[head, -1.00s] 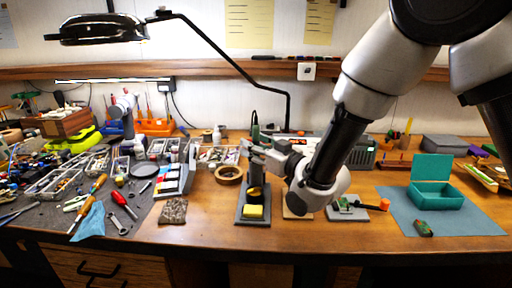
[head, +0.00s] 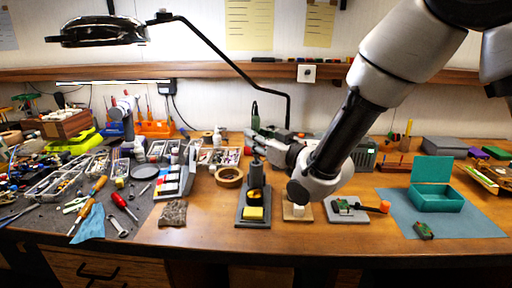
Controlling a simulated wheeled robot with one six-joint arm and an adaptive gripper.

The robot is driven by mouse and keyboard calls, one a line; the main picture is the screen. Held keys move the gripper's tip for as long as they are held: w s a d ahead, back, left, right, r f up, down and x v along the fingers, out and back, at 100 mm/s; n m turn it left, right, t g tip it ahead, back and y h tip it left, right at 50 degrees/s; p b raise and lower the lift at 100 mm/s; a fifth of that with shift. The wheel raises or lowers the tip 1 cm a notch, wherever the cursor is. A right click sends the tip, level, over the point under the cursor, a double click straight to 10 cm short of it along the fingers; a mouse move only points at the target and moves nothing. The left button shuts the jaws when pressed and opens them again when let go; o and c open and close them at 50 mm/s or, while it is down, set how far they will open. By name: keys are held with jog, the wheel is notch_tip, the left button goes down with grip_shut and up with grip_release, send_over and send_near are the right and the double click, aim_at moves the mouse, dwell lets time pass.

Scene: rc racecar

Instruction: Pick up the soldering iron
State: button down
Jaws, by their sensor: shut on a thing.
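The soldering iron (head: 255,116) shows as a dark green, upright handle with a thin dark end on top. My gripper (head: 254,138) is shut on it from the right, and the handle stands up above the fingers. The iron's lower part is hidden or too small to make out. I cannot tell whether the iron's tip is fully clear of the holder.
A tape roll (head: 228,177) lies left of the stand. A small wooden block with a white piece (head: 298,211) and a board holder (head: 347,210) are to the right. A teal box (head: 436,199) stands on a blue mat. The lamp arm (head: 289,110) rises behind my gripper.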

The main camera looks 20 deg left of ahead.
notch_tip(320, 180, up, 15)
jog(key=shift+f, duration=0.1)
dwell(0.4)
